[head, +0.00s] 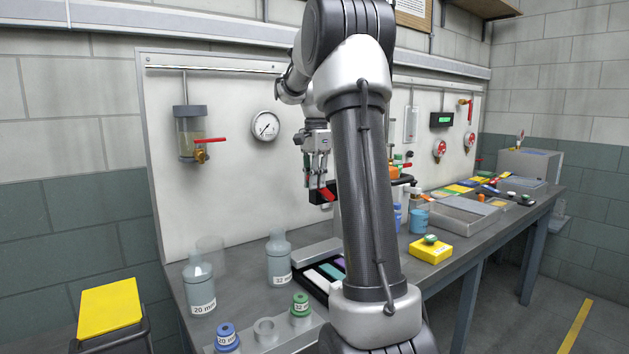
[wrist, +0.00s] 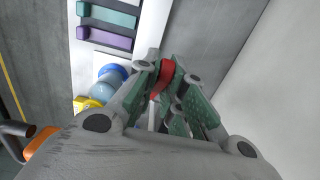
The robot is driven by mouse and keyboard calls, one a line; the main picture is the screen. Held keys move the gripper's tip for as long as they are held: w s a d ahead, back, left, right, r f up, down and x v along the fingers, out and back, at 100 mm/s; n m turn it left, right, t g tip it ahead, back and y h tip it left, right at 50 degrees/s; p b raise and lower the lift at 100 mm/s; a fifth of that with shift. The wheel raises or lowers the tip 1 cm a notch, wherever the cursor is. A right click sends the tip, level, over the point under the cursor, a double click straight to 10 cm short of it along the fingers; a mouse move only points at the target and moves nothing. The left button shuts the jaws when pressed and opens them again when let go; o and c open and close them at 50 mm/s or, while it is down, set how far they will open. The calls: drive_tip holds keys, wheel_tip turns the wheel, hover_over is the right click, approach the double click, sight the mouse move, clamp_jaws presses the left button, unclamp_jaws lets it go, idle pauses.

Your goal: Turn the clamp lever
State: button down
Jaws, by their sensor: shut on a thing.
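A red lever (head: 327,194) sticks out beside a dark block (head: 318,190) in front of the white back panel, at mid-picture in the head view. My gripper (head: 319,184) points down at it. In the wrist view, the red lever (wrist: 162,78) lies between the green-padded fingers of my gripper (wrist: 168,76), which are shut on it. The lever's lower part and what it is fixed to are mostly hidden by the fingers and my arm.
Bottles marked 20 mm (head: 201,288) and 32 mm (head: 279,262) stand left on the bench. A tray with coloured bars (head: 325,272) lies nearby. A gauge (head: 265,126) and red-handled valve (head: 203,147) are on the panel. My arm hides the bench's middle.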

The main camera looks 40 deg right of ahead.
drive_tip(key=shift+d+r+y, duration=0.35)
drive_tip(key=shift+d+y, duration=0.4)
drive_tip(key=shift+y, duration=0.25)
drive_tip(key=shift+d+r+y, duration=0.15)
drive_tip(key=shift+r+y, duration=0.1)
drive_tip(key=shift+y, duration=0.25)
drive_tip(key=c, duration=1.5)
unclamp_jaws()
drive_tip(key=shift+s, duration=0.1)
wheel_tip(320, 180, up, 10)
